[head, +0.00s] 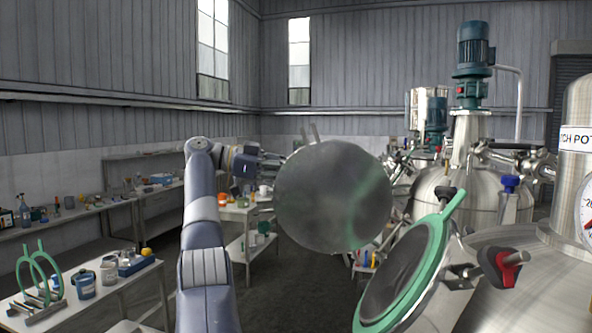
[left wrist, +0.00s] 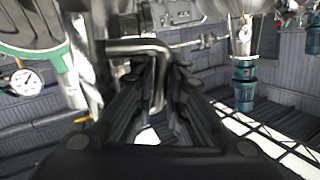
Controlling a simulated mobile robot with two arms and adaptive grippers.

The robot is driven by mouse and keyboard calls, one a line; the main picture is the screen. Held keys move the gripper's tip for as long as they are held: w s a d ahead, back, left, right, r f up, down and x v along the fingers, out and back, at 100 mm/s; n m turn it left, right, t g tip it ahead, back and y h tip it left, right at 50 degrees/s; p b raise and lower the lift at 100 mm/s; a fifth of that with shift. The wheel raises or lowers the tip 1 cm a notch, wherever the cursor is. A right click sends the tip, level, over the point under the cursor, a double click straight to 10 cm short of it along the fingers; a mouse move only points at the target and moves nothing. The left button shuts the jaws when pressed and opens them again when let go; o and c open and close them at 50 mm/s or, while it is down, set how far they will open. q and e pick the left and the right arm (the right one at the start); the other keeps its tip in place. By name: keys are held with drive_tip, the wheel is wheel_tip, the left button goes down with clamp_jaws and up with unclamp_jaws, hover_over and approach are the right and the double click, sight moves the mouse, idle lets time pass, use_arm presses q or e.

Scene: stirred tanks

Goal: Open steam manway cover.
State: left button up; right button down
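A round grey metal cover (head: 333,195) stands roughly upright in the middle of the head view, swung clear of a tilted manway opening with a green rim (head: 440,218). The dark opening is below and to the right of the cover. The green rim also shows at the upper left of the left wrist view (left wrist: 72,72). My left gripper (head: 272,163) is at the cover's left edge, its fingertips partly hidden. In the left wrist view a bent metal handle (left wrist: 140,46) runs between its black fingers, which look shut on it. My right gripper is not in view.
A red-handled clamp (head: 508,268) sits beside the manway. Steel tanks (head: 470,190) with a blue-green motor (head: 475,50) fill the right. Cluttered benches (head: 100,300) stand at the left. Dark floor (head: 290,290) is clear between them.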

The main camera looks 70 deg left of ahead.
use_arm(q)
drive_tip(key=shift+w+a, duration=0.1)
drive_tip(key=shift+w, duration=0.05)
drive_tip(key=v, duration=0.7)
idle(0.4)
drive_tip(key=shift+s, duration=0.25)
